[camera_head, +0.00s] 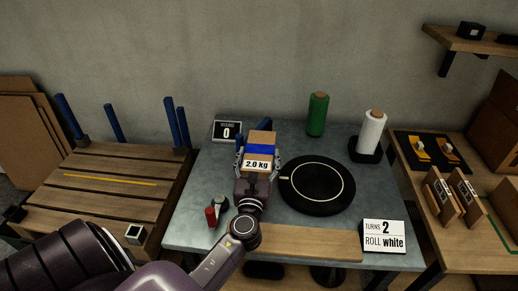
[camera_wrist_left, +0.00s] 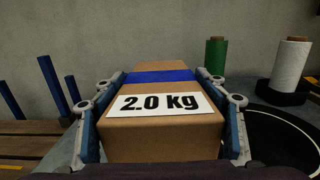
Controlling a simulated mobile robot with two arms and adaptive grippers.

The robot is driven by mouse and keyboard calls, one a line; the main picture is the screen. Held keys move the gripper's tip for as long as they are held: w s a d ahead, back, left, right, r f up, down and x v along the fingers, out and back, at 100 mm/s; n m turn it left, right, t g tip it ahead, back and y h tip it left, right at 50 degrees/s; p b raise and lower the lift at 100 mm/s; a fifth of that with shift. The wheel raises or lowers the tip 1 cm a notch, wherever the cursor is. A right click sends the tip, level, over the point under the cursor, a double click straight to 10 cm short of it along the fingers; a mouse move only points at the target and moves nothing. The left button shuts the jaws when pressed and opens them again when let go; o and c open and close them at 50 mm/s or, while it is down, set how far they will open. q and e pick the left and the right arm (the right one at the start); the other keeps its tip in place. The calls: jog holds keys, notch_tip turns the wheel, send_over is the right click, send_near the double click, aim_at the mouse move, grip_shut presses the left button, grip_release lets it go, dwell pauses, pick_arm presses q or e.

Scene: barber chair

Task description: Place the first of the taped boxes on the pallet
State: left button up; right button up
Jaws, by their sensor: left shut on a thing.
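A brown box (camera_head: 261,138) with blue tape across it and a "2.0 kg" label is at the back of the grey table, left of the black turntable. My left gripper (camera_head: 259,160) is shut on this box, with one finger on each side. In the left wrist view the box (camera_wrist_left: 160,130) fills the middle between the fingers (camera_wrist_left: 163,110). Whether its underside touches the table is hidden. The wooden pallet (camera_head: 110,185) stands left of the table, with a yellow line on its slats and blue posts behind. No box shows on it. My right gripper is not in view.
A black turntable (camera_head: 317,186) lies right of the box. A green roll (camera_head: 317,115) and a white roll (camera_head: 372,130) stand behind. A sign (camera_head: 227,131) reads "0"; another (camera_head: 384,235) reads "TURNS 2 ROLL white". A small red-and-black item (camera_head: 214,212) lies near the left edge.

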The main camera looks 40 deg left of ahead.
pick_arm(q)
jog(key=shift+f, duration=0.3)
notch_tip(320, 180, down, 4)
jog(key=shift+w+f+b, duration=0.1)
jog(key=shift+b, duration=1.05)
jog(key=o, duration=1.6)
jog(key=shift+s+f, duration=0.2)
jog(key=shift+f, duration=0.2)
jog(key=o, duration=0.5)
jog(key=shift+d+r, duration=0.1)
jog(key=shift+r, duration=0.05)
